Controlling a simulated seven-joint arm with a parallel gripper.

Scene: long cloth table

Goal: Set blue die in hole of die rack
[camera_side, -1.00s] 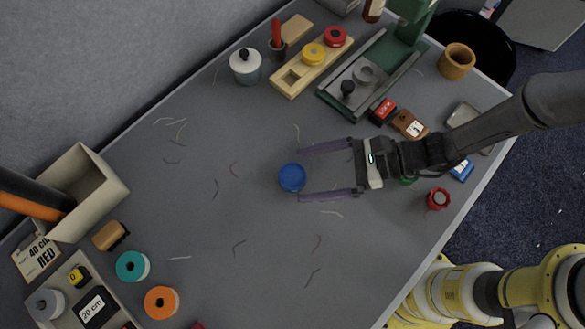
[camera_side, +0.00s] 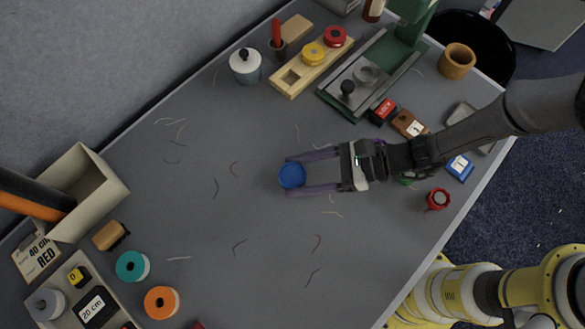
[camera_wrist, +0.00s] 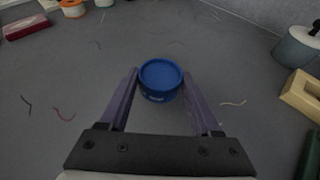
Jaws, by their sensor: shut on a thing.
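The blue die (camera_side: 292,176) is a short round blue piece upright on the grey cloth near the middle of the table. My gripper (camera_side: 290,177) is shut on it, with one purple finger on each side. In the wrist view the blue die (camera_wrist: 161,78) sits between the fingertips. The die rack (camera_side: 292,94) is a pale wooden block at the top of the side view. It holds a yellow die (camera_side: 314,54) and a red die (camera_side: 335,36), and its near-left square hole (camera_side: 290,77) is empty. In the wrist view only its edge (camera_wrist: 303,94) shows at right.
A lidded grey-blue pot (camera_side: 246,68) stands left of the rack, and a green press (camera_side: 372,75) stands right of it. Spools (camera_side: 132,266) and a tray lie at lower left. Thread scraps lie on otherwise clear cloth between the die and rack.

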